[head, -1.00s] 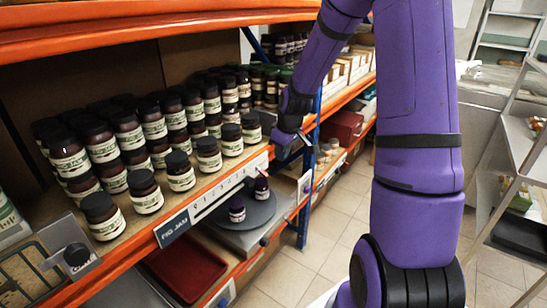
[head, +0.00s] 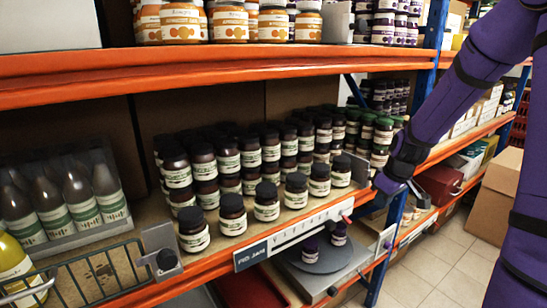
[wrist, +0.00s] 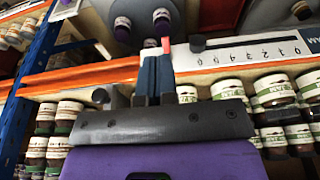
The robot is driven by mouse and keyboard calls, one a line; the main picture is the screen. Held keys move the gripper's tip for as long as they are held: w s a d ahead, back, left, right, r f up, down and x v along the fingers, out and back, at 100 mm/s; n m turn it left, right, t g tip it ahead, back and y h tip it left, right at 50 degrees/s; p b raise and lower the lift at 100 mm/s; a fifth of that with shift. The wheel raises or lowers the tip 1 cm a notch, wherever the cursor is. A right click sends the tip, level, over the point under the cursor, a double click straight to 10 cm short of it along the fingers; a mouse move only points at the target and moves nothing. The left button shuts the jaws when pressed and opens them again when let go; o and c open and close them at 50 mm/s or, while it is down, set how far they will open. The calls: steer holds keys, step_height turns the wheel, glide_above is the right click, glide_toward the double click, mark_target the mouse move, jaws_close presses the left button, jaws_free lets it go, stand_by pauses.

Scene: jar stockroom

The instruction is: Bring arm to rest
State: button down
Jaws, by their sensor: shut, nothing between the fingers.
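My purple arm comes in from the right in the head view, and its end hangs in front of the shelf edge by the right end of the numbered rail. My gripper (wrist: 155,75) shows in the wrist view with its two dark fingers together and nothing between them. Beyond the fingertips is a small red-pink pointer (wrist: 166,45) by the end of the white numbered scale (wrist: 250,52). The pointer also shows in the head view (head: 346,219). I cannot tell whether the fingertips touch it. In the head view the fingers are mostly hidden behind my wrist.
Several dark-lidded jars (head: 232,215) stand in rows on the orange-edged shelf (head: 215,268). Below are a round grey plate (head: 322,258) with two small purple-labelled jars (head: 310,249). A blue post (head: 388,240) stands close to my wrist. Open floor (head: 440,270) lies right.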

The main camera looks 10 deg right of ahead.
steer(key=s+a+r+m+t+h, duration=0.1)
steer(key=s+a+r, duration=0.65)
steer(key=r, duration=0.25)
steer(key=s+a+r+m+t+h, duration=0.1)
steer(key=s+a+r+m, duration=0.1)
steer(key=s+a+r, duration=0.55)
steer(key=s+r+m+y, duration=0.1)
steer(key=s+r, duration=0.3)
steer(key=s, duration=0.5)
steer(key=shift+s+r+t, duration=0.15)
steer(key=shift+r+t, duration=0.05)
steer(key=shift+t, duration=0.1)
